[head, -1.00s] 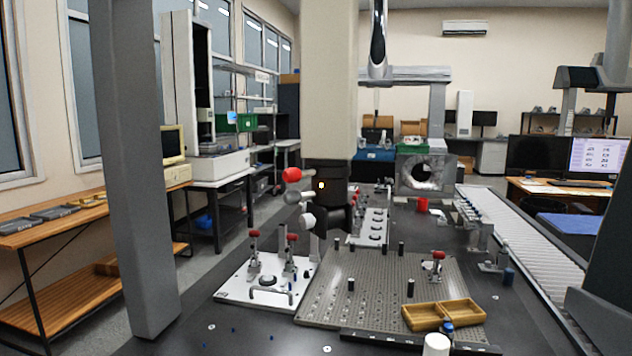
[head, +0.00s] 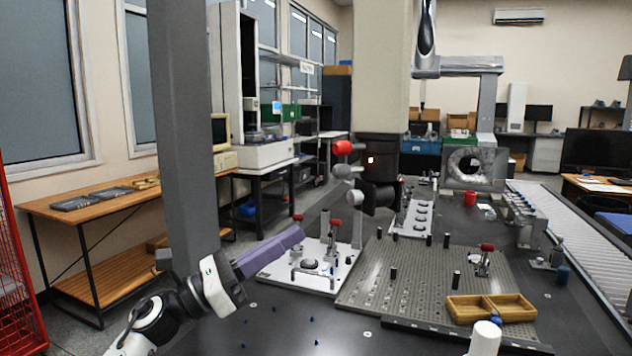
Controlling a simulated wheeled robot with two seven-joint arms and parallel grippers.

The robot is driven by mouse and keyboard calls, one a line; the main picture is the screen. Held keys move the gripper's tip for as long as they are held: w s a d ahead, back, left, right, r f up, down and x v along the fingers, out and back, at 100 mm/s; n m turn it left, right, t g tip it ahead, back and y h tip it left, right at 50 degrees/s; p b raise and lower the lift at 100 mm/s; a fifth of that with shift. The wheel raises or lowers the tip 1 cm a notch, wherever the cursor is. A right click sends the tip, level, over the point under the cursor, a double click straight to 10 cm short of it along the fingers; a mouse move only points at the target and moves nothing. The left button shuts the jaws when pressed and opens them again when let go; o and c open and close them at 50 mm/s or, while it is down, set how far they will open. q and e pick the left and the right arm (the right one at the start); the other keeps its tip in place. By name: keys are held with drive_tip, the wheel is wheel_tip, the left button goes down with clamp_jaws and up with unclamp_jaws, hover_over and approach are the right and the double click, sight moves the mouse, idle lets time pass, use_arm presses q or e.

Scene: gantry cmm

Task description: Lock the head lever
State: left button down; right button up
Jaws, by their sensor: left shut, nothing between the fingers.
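The black measuring head (head: 380,161) hangs at the lower end of the pale vertical column, with a small lit orange light on its face. A red ball knob (head: 342,147) sticks out from its left side, with a grey knob (head: 341,171) and a whitish knob (head: 356,197) below. Which of these is the head lever I cannot tell for sure. My left gripper (head: 299,234) has purple fingers, shut and empty. In the picture it is below and left of the head, apart from the knobs, near the white fixture plate. My right gripper is not in view.
The white plate (head: 275,272) carries red-tipped toggle clamps. Right of it lies a grey perforated plate (head: 420,270) with black pegs and a wooden tray (head: 491,319). A grey pillar (head: 185,130) stands at left. The dark table front is mostly clear.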

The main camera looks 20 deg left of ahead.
use_arm(q)
drive_tip(key=s+a+r+m+g+y, duration=0.1)
drive_tip(key=a+r+m+g, duration=0.3)
drive_tip(key=r+m, duration=0.8)
drive_tip(key=a+m+b, duration=0.1)
drive_tip(key=a+m, duration=0.1)
drive_tip(key=m, duration=0.2)
drive_tip(key=shift+a, duration=0.15)
drive_tip(key=p, duration=0.3)
approach(365, 146)
drive_tip(key=shift+w+f, duration=0.2)
drive_tip(key=shift+w, duration=1.25)
drive_tip(key=shift+d, duration=0.3)
